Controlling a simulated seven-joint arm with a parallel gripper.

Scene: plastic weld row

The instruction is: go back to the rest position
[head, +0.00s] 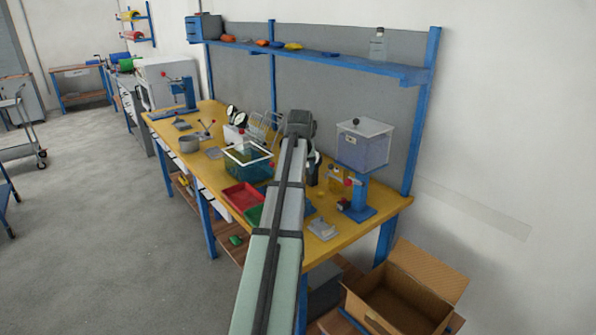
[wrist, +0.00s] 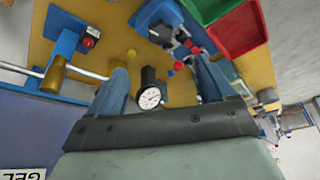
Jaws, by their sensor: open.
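My gripper (wrist: 164,78) shows in the wrist view with its two blue-grey fingers spread apart and nothing between their tips. A black dial gauge (wrist: 149,94) shows behind the gap, on the bench side; I cannot tell how far it is from the fingers. In the head view my arm reaches up from the bottom over the yellow workbench (head: 349,238), and the fingers are hidden behind it.
A red tray (head: 243,196) and a green tray (head: 254,215) lie left of my arm. A blue press (head: 359,194) and a lidded clear box (head: 363,148) stand to the right. A blue shelf (head: 350,66) runs above; an open cardboard box (head: 443,280) sits at the lower right.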

